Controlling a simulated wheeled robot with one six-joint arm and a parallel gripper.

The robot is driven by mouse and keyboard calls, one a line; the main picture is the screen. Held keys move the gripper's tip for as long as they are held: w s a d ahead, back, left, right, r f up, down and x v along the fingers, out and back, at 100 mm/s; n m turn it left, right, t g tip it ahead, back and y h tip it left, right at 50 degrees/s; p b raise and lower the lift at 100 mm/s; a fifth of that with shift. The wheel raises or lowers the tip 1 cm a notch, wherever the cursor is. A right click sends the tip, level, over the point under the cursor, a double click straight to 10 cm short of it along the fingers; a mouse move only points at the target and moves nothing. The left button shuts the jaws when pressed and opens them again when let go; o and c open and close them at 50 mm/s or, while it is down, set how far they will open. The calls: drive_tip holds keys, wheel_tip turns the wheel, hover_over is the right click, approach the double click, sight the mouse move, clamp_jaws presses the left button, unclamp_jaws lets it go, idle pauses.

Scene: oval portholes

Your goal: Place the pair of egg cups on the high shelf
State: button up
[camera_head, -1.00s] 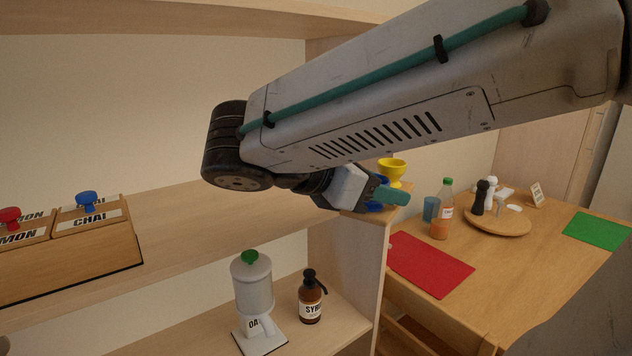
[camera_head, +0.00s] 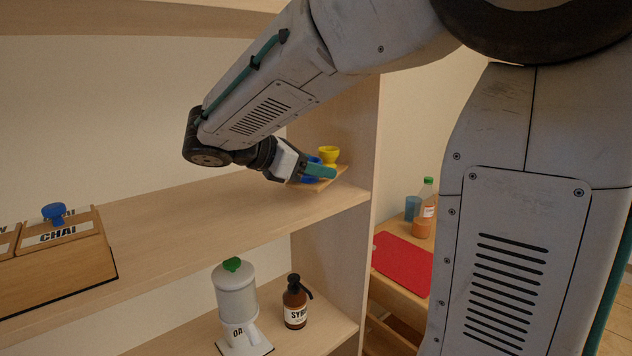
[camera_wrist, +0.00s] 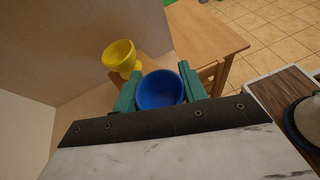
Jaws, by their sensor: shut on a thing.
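The pair of egg cups, one yellow (camera_head: 329,154) and one blue (camera_head: 314,160), is at the right end of the shelf (camera_head: 200,215) in the head view. A small wooden board (camera_head: 326,181) shows under them. My gripper (camera_wrist: 160,92) is shut on the blue cup, with teal fingers on either side of it. In the wrist view the yellow cup (camera_wrist: 119,55) stands beside the left finger, slightly tilted in the picture. My gripper partly hides the blue cup in the head view. Whether the board touches the shelf is unclear.
A box labelled CHAI (camera_head: 62,245) with a blue knob stands on the shelf's left. Its middle is clear. An upright panel (camera_head: 355,130) closes the right end. Below stand a dispenser (camera_head: 236,300) and a syrup bottle (camera_head: 296,303). Another board (camera_head: 140,20) is overhead.

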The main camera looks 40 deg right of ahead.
sight(315, 181)
drive_tip(key=shift+f, duration=1.6)
drive_tip(key=shift+f, duration=0.15)
drive_tip(key=o, duration=1.2)
drive_tip(key=shift+a+r, duration=0.15)
drive_tip(key=shift+r, duration=0.05)
drive_tip(key=v, duration=1.1)
drive_tip(key=shift+a+r, duration=0.2)
drive_tip(key=shift+a, duration=0.2)
